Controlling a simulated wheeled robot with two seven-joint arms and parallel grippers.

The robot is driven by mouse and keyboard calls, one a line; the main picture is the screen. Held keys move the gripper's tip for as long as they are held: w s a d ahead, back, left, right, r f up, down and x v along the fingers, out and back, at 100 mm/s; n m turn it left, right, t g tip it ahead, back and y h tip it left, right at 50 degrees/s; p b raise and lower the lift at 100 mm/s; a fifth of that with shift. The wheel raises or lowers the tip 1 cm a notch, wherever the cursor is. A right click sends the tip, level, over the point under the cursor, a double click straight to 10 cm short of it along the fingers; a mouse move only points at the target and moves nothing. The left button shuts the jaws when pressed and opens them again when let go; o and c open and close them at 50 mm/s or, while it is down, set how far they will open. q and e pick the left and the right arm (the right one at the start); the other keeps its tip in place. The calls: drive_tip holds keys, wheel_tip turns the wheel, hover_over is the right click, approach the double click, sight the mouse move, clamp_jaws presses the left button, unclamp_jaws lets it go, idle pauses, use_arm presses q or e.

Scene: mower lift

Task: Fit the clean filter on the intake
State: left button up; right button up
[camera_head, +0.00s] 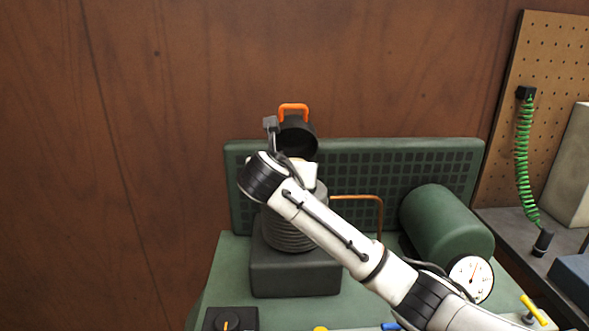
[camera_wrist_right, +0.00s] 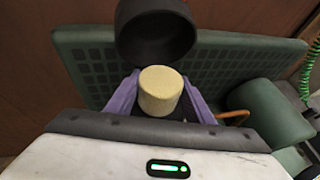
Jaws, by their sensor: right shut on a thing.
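My right gripper (camera_wrist_right: 160,95) has its purple fingers on either side of the clean filter (camera_wrist_right: 160,88), a cream cylinder, and is shut on it. The filter stands upright in the wrist view, in front of a black cup-shaped cover (camera_wrist_right: 155,36). In the head view the cover (camera_head: 297,137) is tilted open, with an orange handle (camera_head: 293,107) on top. My right arm reaches over the ribbed cylinder (camera_head: 290,236) below the cover. My left gripper is not in view.
A green grille panel (camera_head: 420,156) stands behind the machine. A green tank (camera_head: 446,226), a gauge (camera_head: 471,277) and a copper pipe (camera_head: 360,197) are on the right. A pegboard (camera_head: 545,80) with a green coiled hose (camera_head: 524,150) is at far right.

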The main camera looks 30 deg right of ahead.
drive_tip(key=shift+f, duration=0.35)
drive_tip(key=o, duration=0.7)
drive_tip(key=shift+o, duration=0.2)
drive_tip(key=v, duration=1.1)
drive_tip(key=shift+f, duration=0.15)
idle(0.3)
